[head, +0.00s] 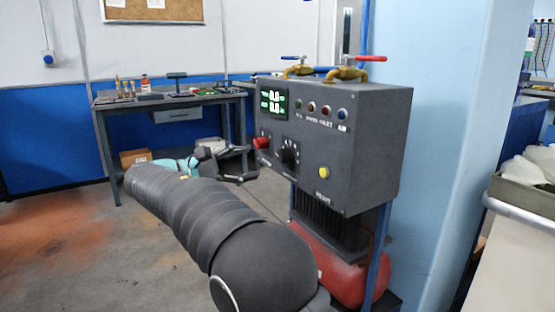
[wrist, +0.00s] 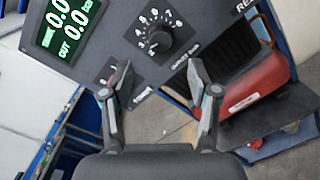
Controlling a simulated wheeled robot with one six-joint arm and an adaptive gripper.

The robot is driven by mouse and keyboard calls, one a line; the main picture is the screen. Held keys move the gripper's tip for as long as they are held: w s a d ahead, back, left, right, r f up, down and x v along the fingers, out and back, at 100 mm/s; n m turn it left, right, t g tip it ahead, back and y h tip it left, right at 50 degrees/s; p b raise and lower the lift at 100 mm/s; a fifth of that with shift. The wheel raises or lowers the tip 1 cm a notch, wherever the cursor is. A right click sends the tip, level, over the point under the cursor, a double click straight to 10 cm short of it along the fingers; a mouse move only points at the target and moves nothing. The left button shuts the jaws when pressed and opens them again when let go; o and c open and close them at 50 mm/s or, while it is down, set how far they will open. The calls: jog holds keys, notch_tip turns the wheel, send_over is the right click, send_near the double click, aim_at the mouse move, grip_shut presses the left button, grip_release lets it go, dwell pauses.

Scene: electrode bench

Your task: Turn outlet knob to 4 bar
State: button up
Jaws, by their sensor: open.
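The outlet knob (head: 290,155) is a black knob on the front of a dark grey control box (head: 370,150). In the wrist view, the knob (wrist: 159,40) sits inside a ring of white scale numbers; its exact setting is too small to read. A display (head: 273,102) shows green digits, and in the wrist view the display (wrist: 66,22) reads 0.0 on both lines, the lower marked OUT. My gripper (head: 246,165) is open and empty in front of the box, left of the knob. In the wrist view my gripper's fingers (wrist: 160,68) are spread below the knob, apart from it.
A red control (head: 262,143) and a yellow button (head: 324,172) flank the knob. Brass valves with red and blue levers (head: 346,70) top the box. A red tank (head: 335,265) stands below. A workbench (head: 170,98) is behind; open floor lies at left.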

aim_at(279, 157)
jog(key=x, duration=0.9)
grip_shut()
jog(key=shift+b, duration=0.3)
jog(key=shift+m, duration=0.3)
jog(key=m+b, duration=0.1)
jog(key=m, duration=0.2)
jog(key=shift+f, duration=0.1)
jog(key=shift+m+b, duration=0.65)
jog(key=shift+m, duration=0.95)
